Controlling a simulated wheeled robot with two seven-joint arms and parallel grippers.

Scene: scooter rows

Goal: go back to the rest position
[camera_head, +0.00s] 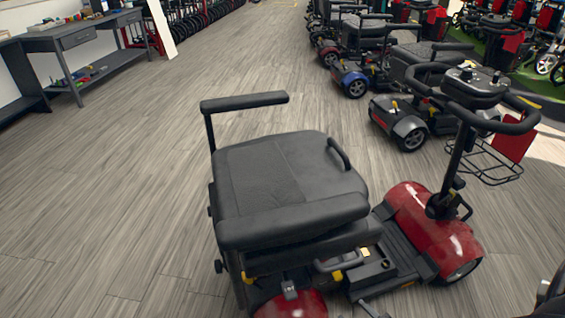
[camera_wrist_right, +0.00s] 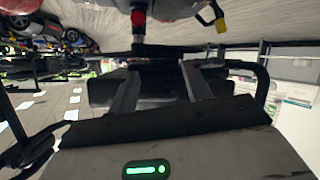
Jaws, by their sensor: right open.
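My right gripper (camera_wrist_right: 160,90) shows in the right wrist view as two grey fingers set apart, so it is open. A dark block lies behind and between the fingers; I cannot tell whether it touches them. Neither gripper shows in the head view. The left gripper is not in view.
A red scooter (camera_head: 437,222) with a grey seat (camera_head: 285,170) stands close in front. More scooters (camera_head: 403,122) stand in a row at the upper right. A grey workbench (camera_head: 80,35) is at the upper left. The wooden floor (camera_head: 110,170) on the left is clear.

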